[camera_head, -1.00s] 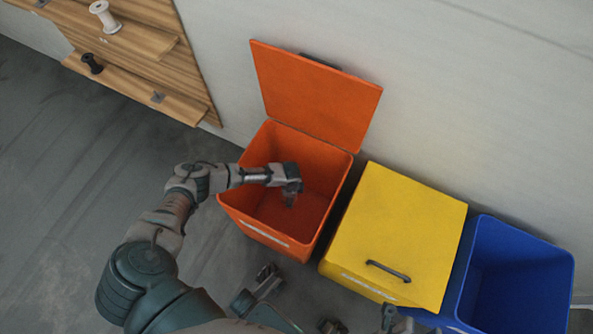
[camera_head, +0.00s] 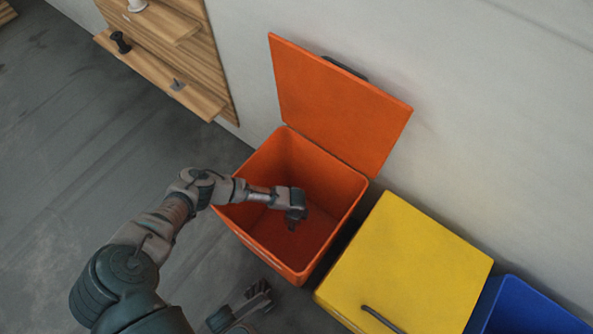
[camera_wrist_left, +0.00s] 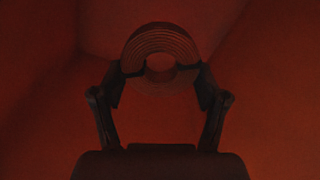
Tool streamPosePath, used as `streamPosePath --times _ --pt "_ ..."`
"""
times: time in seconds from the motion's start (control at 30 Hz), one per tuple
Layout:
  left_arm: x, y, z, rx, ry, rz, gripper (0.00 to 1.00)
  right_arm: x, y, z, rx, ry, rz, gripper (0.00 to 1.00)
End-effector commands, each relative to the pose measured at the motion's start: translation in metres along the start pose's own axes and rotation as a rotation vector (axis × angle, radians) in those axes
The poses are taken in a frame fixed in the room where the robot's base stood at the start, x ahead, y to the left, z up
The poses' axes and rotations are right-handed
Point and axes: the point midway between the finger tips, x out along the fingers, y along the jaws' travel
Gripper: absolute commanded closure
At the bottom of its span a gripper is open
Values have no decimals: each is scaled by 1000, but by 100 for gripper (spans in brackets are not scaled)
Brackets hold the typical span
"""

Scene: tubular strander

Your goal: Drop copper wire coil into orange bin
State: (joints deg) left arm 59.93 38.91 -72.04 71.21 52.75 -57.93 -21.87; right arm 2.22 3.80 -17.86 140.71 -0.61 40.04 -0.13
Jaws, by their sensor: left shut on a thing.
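The orange bin (camera_head: 228,228) stands open by the wall, its lid (camera_head: 340,105) tilted up and back. My left gripper (camera_head: 293,222) reaches over the near left rim and points down into the bin. In the left wrist view, my left gripper (camera_wrist_left: 160,82) is shut on the copper wire coil (camera_wrist_left: 160,38), one finger on each side of it. The coil is dark and round, with a hole in its middle, and the orange inside of the bin is behind it. In the head view the coil is too dark to make out.
A yellow bin with a closed lid (camera_head: 415,265) stands to the right, then an open blue bin (camera_head: 535,308). A wooden shelf rack (camera_head: 175,60) with spools is on the wall at upper left. The grey floor (camera_head: 80,170) at left is clear.

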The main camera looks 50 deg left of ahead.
Motion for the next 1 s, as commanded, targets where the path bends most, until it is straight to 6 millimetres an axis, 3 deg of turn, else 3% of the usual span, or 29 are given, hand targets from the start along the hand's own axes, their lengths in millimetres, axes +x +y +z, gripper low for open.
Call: streamPosePath --times 0.03,0.1,0.13,0.57,1.0 --pt "0 0 0 0 0 0 19 0 0 0 0 0 0 60" --pt "0 0 0 0 0 0 2 0 0 0 0 0 0 60" --pt "0 0 0 0 0 0 0 0 0 0 0 0 0 60" --pt "-7 0 1 -1 0 1 0 0 0 0 0 -1 0 60" --pt "-95 0 0 1 1 1 0 0 0 0 0 -2 0 60"
